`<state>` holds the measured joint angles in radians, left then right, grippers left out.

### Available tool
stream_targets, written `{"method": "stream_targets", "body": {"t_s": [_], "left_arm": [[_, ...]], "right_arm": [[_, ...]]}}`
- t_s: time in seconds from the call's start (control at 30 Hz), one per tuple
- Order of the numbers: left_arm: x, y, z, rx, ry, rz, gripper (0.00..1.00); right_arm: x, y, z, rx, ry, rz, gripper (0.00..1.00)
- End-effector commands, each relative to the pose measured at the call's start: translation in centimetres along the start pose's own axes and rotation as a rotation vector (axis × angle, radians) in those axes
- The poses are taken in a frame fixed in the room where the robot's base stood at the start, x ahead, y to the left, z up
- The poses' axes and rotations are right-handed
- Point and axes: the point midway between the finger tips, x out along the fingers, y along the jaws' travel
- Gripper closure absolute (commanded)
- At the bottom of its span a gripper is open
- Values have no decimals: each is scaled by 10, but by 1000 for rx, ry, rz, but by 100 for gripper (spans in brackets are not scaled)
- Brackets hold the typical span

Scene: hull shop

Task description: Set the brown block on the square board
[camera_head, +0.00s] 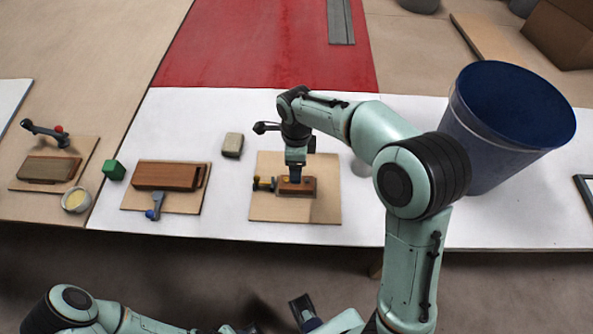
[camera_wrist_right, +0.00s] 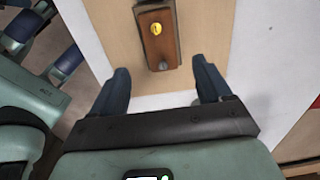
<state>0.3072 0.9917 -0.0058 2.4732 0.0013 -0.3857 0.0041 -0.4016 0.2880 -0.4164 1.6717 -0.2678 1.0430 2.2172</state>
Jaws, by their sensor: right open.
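The square board (camera_head: 265,212) is pale tan and lies on the white part of the table. A brown block (camera_head: 308,187) lies on it, near its middle, with a yellow spot on top. In the right wrist view the brown block (camera_wrist_right: 157,48) lies over the pale board (camera_wrist_right: 115,40), just beyond my fingertips. My right gripper (camera_head: 295,176) points down over the block in the head view. In the wrist view the right gripper (camera_wrist_right: 162,70) is open, with nothing between its fingers. My left gripper (camera_head: 305,312) shows only partly at the bottom edge; its jaws are unclear.
A small clamp-like tool (camera_head: 263,184) is left of the block. Another board (camera_head: 137,200) holds a longer brown block (camera_head: 165,176). A green cube (camera_head: 114,170), a grey-beige block (camera_head: 233,145) and a white cup (camera_head: 76,200) stand nearby. A large blue bin (camera_head: 480,140) stands right.

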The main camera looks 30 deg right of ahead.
Motion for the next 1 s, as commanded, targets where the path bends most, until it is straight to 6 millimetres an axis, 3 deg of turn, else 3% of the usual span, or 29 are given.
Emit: {"method": "stream_targets", "body": {"t_s": [0.1, 0.23, 0.83, 0.93, 1.0], "left_arm": [[-4, 1, 0, 0, 1, 0, 57], [-5, 2, -1, 1, 2, 1, 57], [-5, 2, -1, 1, 2, 1, 57], [-13, 5, -2, 2, 5, 2, 57], [-28, 12, -4, 4, 11, 4, 57]], "right_arm": [[-21, 0, 0, -1, -1, -2, 22], [-32, 0, 0, -1, 0, -1, 22], [-34, 0, 0, 0, 1, 1, 22], [-43, -1, 1, 0, -1, -2, 22], [-60, -5, 3, 0, -5, -9, 22]]}}
